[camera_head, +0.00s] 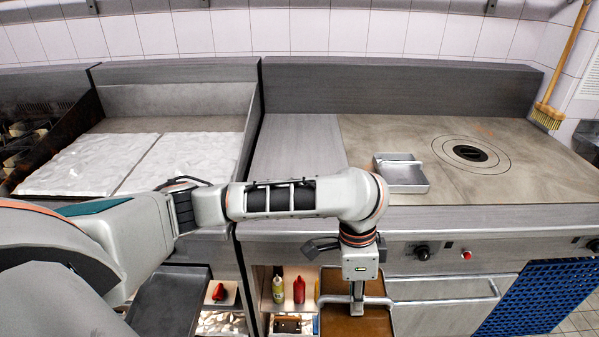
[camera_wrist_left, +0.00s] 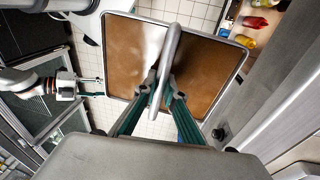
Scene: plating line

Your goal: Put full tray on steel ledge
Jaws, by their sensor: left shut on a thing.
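The full tray (camera_head: 338,323) is a metal-rimmed tray with a brown layer across its floor and a raised bar handle over its middle. My left gripper (camera_head: 356,306) is shut on that handle and holds the tray in front of the range, below its top. The left wrist view shows the tray (camera_wrist_left: 210,75) and both fingers (camera_wrist_left: 162,92) closed around the bar. In that view my right gripper (camera_wrist_left: 90,87) shows small beside the tray's edge; its fingers are unclear. A bare steel strip (camera_head: 298,150) and a front steel edge (camera_head: 490,217) border the cooking plate; I cannot tell which is the ledge.
A small empty metal pan (camera_head: 402,182) stands on the cooking plate (camera_head: 520,185). A control panel with a black knob (camera_head: 422,252) runs along the range front. A red bottle (camera_head: 299,290) and a yellow bottle (camera_head: 278,289) stand on the shelf below. The steel strip is clear.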

